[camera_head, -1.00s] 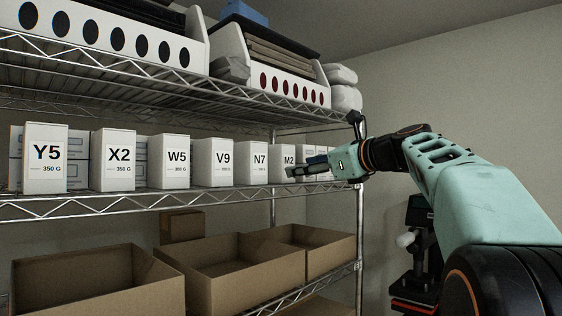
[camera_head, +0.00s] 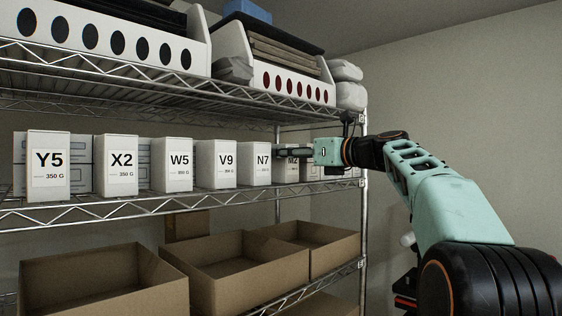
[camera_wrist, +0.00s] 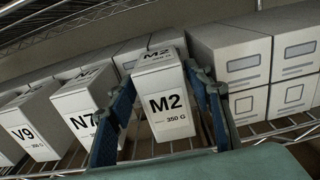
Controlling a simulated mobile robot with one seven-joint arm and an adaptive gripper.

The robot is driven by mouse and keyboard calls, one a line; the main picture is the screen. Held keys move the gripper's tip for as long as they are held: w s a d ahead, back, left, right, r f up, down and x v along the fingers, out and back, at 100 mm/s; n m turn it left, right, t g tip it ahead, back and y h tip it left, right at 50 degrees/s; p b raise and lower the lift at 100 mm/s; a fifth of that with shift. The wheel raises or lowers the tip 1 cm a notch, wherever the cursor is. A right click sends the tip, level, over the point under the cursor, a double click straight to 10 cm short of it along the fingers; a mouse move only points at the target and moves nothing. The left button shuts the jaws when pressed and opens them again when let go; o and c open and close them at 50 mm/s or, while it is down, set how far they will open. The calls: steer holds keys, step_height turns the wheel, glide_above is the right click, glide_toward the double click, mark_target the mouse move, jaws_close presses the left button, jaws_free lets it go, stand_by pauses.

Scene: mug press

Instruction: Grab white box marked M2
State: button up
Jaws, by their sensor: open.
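The white box marked M2 (camera_wrist: 165,105) stands on the middle wire shelf, with its label facing my gripper in the wrist view. In the head view the M2 box (camera_head: 292,170) is partly hidden behind my gripper (camera_head: 282,153). In the wrist view my gripper (camera_wrist: 165,88) is open, with one blue finger on each side of the M2 box. The left finger lies between the M2 box and the N7 box. I cannot tell whether either finger touches the M2 box.
The N7 box (camera_wrist: 85,105) stands close on the left, then the V9 box (camera_wrist: 32,122). Grey-labelled boxes (camera_wrist: 230,55) stand on the right and behind. The upper wire shelf (camera_head: 130,80) runs above. Open cardboard boxes (camera_head: 235,275) stand below.

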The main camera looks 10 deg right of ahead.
steer(key=x, duration=0.3)
steer(key=shift+w+a+p, duration=0.1)
steer(key=shift+w+p, duration=0.15)
steer(key=shift+p, duration=0.15)
steer(key=shift+s, duration=0.15)
steer(key=c, duration=1.2)
steer(key=shift+c, duration=0.2)
